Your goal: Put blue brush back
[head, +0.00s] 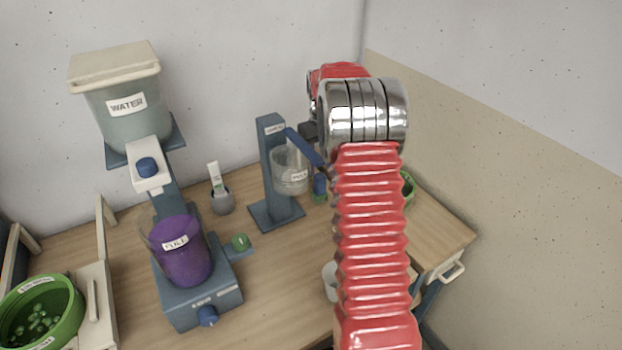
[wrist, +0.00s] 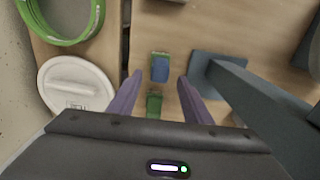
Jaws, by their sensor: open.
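My gripper (wrist: 160,78) is open and empty, its two dark purple-blue fingers apart and pointing down to the table in the wrist view. A small blue piece (wrist: 160,69), which may be the blue brush or its holder, shows between the fingertips. Green parts (wrist: 153,104) show beside it. In the head view the blue piece (head: 320,183) stands by the clear cup's stand with green at its foot, just below my gripper (head: 323,168). Its bristles and full shape are too small to tell. My red arm hides the table to its right.
A blue stand (head: 272,165) holds a clear cup (head: 291,172) close to my gripper. A purple jar (head: 182,252) sits on a blue base under a water bucket (head: 128,110). A grey pot (head: 222,201) stands between. A white lid (wrist: 76,88) and green bowl (wrist: 66,38) lie left in the wrist view.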

